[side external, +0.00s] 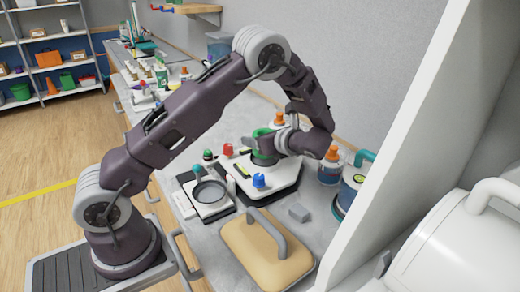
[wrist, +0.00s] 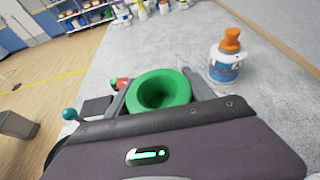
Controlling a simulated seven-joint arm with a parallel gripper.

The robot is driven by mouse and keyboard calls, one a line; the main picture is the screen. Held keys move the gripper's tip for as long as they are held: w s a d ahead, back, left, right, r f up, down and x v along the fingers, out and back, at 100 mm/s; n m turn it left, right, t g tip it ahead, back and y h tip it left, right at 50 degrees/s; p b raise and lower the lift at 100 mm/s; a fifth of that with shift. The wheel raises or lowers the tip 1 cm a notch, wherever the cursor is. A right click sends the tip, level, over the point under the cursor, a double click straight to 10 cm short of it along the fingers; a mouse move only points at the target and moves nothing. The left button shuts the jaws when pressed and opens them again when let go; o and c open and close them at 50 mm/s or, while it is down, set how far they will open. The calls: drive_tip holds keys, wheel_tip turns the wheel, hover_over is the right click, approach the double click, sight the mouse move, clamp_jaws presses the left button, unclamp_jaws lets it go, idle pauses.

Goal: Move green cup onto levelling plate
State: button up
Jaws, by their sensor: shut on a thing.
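The green cup (side external: 262,133) is between the fingers of my gripper (side external: 279,140), over the back part of the white levelling plate (side external: 284,188). In the wrist view, the cup (wrist: 160,90) shows its round open rim, with a finger of my gripper (wrist: 162,98) on each side. My gripper is shut on it and the cup looks roughly upright. I cannot tell whether its base touches the plate. The plate has a red knob (side external: 228,150) at the left and a blue knob (side external: 259,180) in front.
A scale with a grey dish (side external: 210,191) stands left of the plate. A beige block with a handle (side external: 268,248) lies in front. An orange-capped bottle (side external: 330,168) and a blue container (side external: 350,190) stand at the right. A small grey block (side external: 298,212) lies nearby.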

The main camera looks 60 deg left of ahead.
drive_tip(key=shift+f, duration=1.5)
drive_tip(key=shift+f, duration=0.3)
drive_tip(key=o, duration=1.6)
drive_tip(key=shift+c, duration=0.2)
drive_tip(key=shift+r, duration=0.1)
